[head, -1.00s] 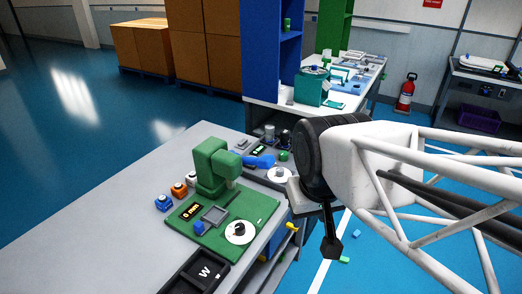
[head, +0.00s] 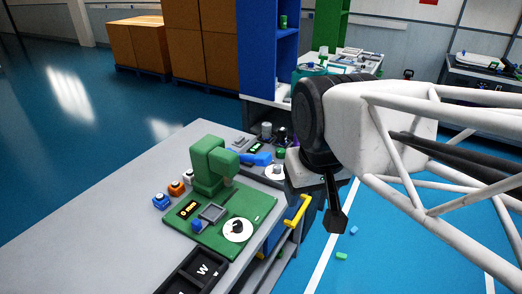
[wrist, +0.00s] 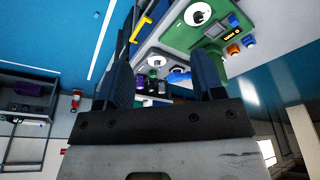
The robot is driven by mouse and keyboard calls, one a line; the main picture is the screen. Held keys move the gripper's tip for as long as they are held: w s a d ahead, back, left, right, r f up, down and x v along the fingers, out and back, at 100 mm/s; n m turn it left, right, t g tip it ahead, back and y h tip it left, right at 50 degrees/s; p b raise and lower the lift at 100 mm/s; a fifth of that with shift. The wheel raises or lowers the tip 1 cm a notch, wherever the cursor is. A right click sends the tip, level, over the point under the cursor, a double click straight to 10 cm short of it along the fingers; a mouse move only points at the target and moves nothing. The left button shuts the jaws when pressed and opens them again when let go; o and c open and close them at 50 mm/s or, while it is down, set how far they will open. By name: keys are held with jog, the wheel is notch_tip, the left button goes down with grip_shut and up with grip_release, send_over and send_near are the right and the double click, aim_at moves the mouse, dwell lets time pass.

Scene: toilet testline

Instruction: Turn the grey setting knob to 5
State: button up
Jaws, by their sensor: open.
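Two white round dials with knobs at their centres are in view. One dial (head: 238,230), with a dark knob, is on the green board's front right corner; it also shows at the top of the wrist view (wrist: 198,13). The other dial (head: 275,172) is farther back on the bench, partly beside my arm; it shows smaller in the wrist view (wrist: 157,61). I cannot read a number on either, nor tell which knob is the grey one. My gripper (head: 335,220) hangs to the right of the bench, apart from both dials. In the wrist view its fingers (wrist: 165,75) are spread and empty.
A green press-like block (head: 210,165) stands on the green board (head: 210,240). Blue, orange and white buttons (head: 175,188) line its left side. A black tray (head: 195,270) lies at the front. A yellow handle (head: 298,212) sticks out on the bench's right side.

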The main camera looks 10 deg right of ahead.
jog(key=w+d+r+n+g, duration=0.1)
jog(key=w+d+r+n, duration=0.15)
jog(key=w, duration=0.85)
jog(key=w+d+r+n, duration=0.1)
jog(key=w+r, duration=0.2)
jog(key=w, duration=0.8)
jog(key=n+g, duration=0.1)
jog(key=n, duration=0.2)
send_over(278, 167)
notch_tip(278, 167, down, 6)
jog(key=r, duration=0.1)
jog(key=f, duration=2.5)
jog(key=shift+a, duration=0.2)
jog(key=shift+w+d+f, duration=0.1)
jog(key=shift+d+f, duration=0.05)
jog(key=shift+f, duration=3.65)
